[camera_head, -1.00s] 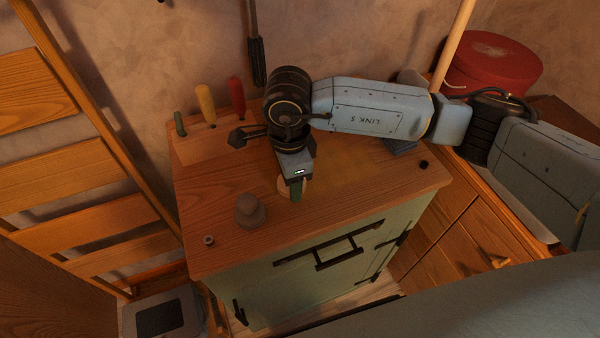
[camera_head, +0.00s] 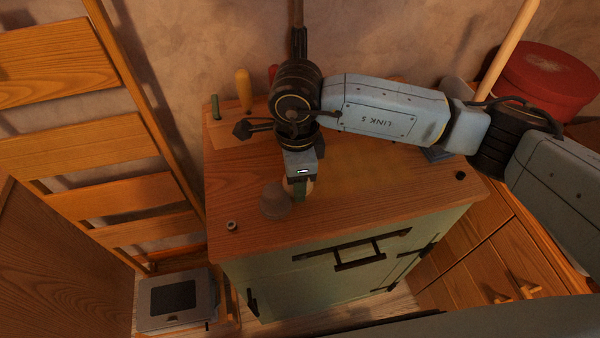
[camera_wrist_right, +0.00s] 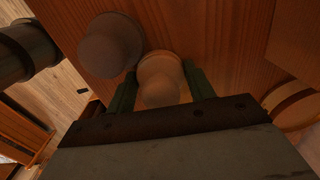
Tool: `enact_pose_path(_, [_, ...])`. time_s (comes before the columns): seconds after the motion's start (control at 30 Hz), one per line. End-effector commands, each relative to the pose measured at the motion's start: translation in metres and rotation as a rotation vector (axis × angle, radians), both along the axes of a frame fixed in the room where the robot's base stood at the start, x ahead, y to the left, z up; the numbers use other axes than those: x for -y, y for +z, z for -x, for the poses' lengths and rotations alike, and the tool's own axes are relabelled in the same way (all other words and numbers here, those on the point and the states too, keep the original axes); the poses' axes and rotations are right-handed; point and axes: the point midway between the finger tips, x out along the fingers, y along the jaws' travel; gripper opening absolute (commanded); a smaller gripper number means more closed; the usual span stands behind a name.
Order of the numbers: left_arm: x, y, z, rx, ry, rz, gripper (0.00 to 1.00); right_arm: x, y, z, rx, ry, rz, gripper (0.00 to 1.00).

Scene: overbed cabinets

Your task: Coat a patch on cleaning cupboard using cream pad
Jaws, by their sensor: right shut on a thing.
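The cleaning cupboard (camera_head: 340,262) is pale green with a brown wooden top. My right gripper (camera_head: 299,192) is over the left part of this top, shut on the cream pad. The cream pad (camera_wrist_right: 160,75) has a rounded knob and sits between the two green fingers in the right wrist view; in the head view it is mostly hidden. A similar grey-brown pad (camera_head: 274,202) stands right beside it, and also shows in the wrist view (camera_wrist_right: 110,46). A faint yellowish patch (camera_head: 368,185) seems to lie on the top, right of the gripper. My left gripper is not in view.
A small ring-like piece (camera_head: 231,226) is near the top's front left corner. A yellow handle (camera_head: 243,90) and a green one (camera_head: 215,107) stand at the back left. A wooden ladder (camera_head: 75,130) is at left; a red round box (camera_head: 545,80) is at back right.

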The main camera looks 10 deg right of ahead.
Motion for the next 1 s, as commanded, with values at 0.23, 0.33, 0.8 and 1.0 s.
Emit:
enact_pose_path(0.23, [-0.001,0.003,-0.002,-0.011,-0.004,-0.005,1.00,0.000,0.013,0.000,0.001,0.001,0.000,0.35])
enact_pose_path(0.33, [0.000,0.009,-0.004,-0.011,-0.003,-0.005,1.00,0.000,0.024,-0.001,0.003,0.001,0.000,0.35])
enact_pose_path(0.8, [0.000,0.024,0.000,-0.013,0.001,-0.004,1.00,0.001,0.060,0.000,0.000,0.000,0.000,0.35])
enact_pose_path(1.0, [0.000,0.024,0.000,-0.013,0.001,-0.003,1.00,0.001,0.059,0.000,0.000,0.000,0.000,0.35])
